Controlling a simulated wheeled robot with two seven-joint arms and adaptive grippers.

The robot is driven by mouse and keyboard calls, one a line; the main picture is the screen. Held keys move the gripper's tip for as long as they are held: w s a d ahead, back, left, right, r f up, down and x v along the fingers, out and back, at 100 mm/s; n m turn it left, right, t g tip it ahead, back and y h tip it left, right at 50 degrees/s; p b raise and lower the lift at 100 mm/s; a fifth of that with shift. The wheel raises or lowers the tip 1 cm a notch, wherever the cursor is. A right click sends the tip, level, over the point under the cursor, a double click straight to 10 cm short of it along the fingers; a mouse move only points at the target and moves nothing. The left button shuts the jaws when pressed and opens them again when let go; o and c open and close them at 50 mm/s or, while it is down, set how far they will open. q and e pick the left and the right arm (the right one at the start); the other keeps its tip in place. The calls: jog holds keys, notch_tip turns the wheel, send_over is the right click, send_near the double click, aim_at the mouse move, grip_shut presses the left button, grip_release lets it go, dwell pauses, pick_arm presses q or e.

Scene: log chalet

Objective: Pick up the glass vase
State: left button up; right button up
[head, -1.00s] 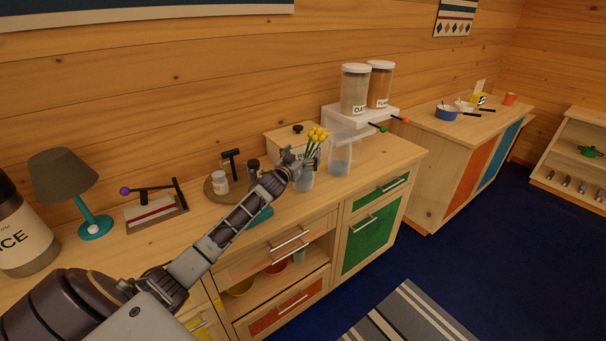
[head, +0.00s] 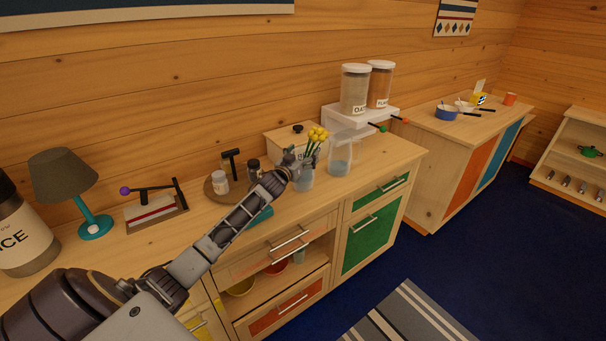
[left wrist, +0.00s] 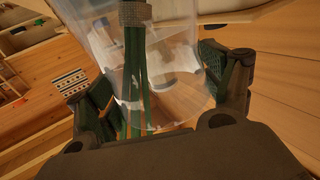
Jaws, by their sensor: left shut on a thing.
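The glass vase (head: 305,181) is clear and holds yellow flowers (head: 317,134) on green stems. It appears upright at the counter, near its front edge. My left gripper (head: 296,166) reaches it from the left and is shut on it. In the left wrist view the clear vase (left wrist: 160,85) fills the space between the two dark fingers of the gripper (left wrist: 165,90), with the green stems showing through the glass. I cannot tell whether its base touches the counter. My right gripper is not in view.
A clear container (head: 340,160) stands just right of the vase, below the white dispenser shelf (head: 360,118). A lidded box (head: 284,143) is behind. A round tray (head: 216,187) with jars lies to the left. The counter is clear at right (head: 390,158).

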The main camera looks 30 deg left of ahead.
pick_arm(q)
jog(key=shift+w+r, duration=0.1)
jog(key=shift+r, duration=0.05)
jog(key=shift+c, duration=1)
jog(key=shift+r, duration=0.1)
notch_tip(320, 180, up, 10)
